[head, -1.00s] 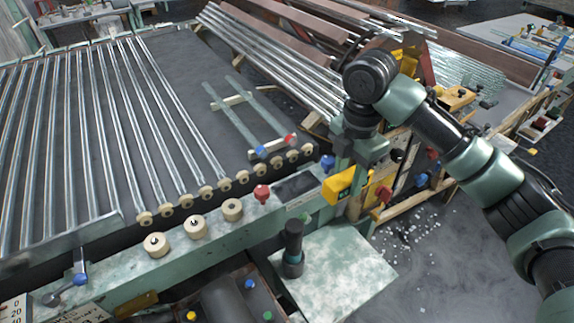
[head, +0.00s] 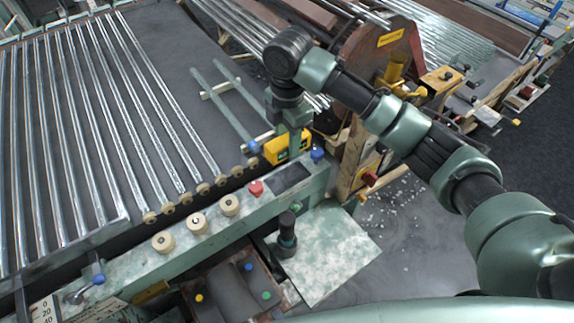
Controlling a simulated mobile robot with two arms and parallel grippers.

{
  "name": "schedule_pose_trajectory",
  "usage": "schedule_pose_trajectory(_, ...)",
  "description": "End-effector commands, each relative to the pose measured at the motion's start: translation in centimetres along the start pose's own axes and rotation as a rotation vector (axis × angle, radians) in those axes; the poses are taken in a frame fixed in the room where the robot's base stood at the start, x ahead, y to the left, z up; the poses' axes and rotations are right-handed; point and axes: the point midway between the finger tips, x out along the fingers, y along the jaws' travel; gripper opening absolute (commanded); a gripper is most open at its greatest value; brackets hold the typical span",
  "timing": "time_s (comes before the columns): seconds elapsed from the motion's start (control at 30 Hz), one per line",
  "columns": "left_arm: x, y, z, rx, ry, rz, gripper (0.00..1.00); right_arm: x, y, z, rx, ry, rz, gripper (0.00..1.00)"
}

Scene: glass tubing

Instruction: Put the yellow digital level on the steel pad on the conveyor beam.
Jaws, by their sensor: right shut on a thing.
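The yellow digital level (head: 274,152) is in my right gripper (head: 294,146), whose fingers are shut around its middle. The level is roughly lengthwise with the conveyor beam (head: 130,275) and appears above and just behind the beam's right end. A dark flat rectangle, seemingly the steel pad (head: 288,179), lies on top of the beam in front of the level. The level looks apart from the pad; its exact height is hard to tell. My left gripper is not in view.
A red knob (head: 255,188) sits left of the pad and a blue knob (head: 317,154) at its right. Cream rollers (head: 196,223) line the beam. Glass tubes (head: 100,120) lie behind at left. A black upright post (head: 287,232) stands in front.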

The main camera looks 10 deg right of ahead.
Motion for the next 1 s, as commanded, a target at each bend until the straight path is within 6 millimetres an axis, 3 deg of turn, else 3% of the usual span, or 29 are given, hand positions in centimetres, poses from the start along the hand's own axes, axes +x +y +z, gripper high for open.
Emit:
schedule_pose_trajectory(0.2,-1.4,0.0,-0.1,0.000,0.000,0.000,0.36,4.8,-0.1,0.0,0.001,0.001,-0.002,0.00)
schedule_pose_trajectory(0.63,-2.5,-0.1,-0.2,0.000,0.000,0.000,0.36,9.9,0.0,0.0,0.000,0.000,-0.002,0.00)
schedule_pose_trajectory(1.0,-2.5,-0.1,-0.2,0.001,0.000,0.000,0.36,11.0,0.1,0.0,-0.001,0.000,0.002,0.00)
